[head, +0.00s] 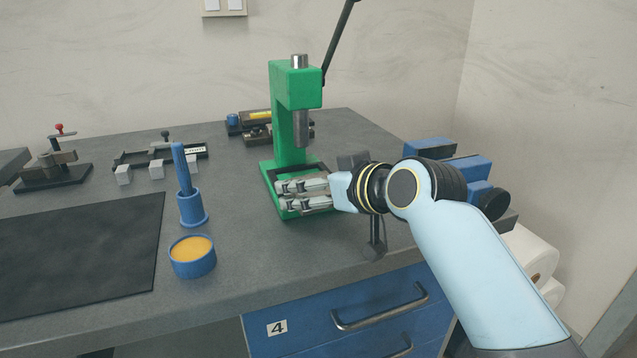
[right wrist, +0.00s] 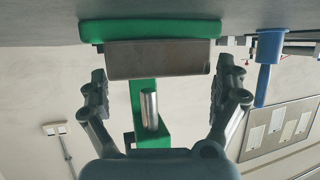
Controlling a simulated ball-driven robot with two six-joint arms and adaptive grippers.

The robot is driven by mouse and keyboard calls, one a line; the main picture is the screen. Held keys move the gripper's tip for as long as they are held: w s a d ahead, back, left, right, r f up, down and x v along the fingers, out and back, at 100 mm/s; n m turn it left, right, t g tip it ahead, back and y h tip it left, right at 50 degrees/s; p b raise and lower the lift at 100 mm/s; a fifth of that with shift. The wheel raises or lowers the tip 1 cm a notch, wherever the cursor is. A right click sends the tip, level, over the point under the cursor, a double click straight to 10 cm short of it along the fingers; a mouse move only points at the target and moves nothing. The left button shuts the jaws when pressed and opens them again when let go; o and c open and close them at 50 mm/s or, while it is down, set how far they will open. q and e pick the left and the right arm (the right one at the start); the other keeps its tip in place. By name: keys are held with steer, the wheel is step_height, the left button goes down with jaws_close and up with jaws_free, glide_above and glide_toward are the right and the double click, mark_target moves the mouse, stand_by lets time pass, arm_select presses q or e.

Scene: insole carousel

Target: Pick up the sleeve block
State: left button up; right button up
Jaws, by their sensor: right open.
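The sleeve block appears to be the dark brownish block (right wrist: 160,60) at the green base of the press in the right wrist view, which is upside down. It sits between the two fingers of my right gripper (right wrist: 162,72), with a visible gap at its right side and a narrower one at its left. In the head view my right gripper (head: 281,194) reaches in from the right over the press base; its fingers largely hide the block there. The gripper is open. The green press (head: 291,120) stands upright with its steel ram above the base. My left gripper is not in view.
A blue holder (head: 193,210) with a blue handle and a blue tin (head: 193,268) of yellow material stand left of the press. A black mat (head: 80,250) lies further left. Several pale cubes line a dark fixture (head: 190,152) behind.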

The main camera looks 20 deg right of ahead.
steer(key=v, duration=1.2)
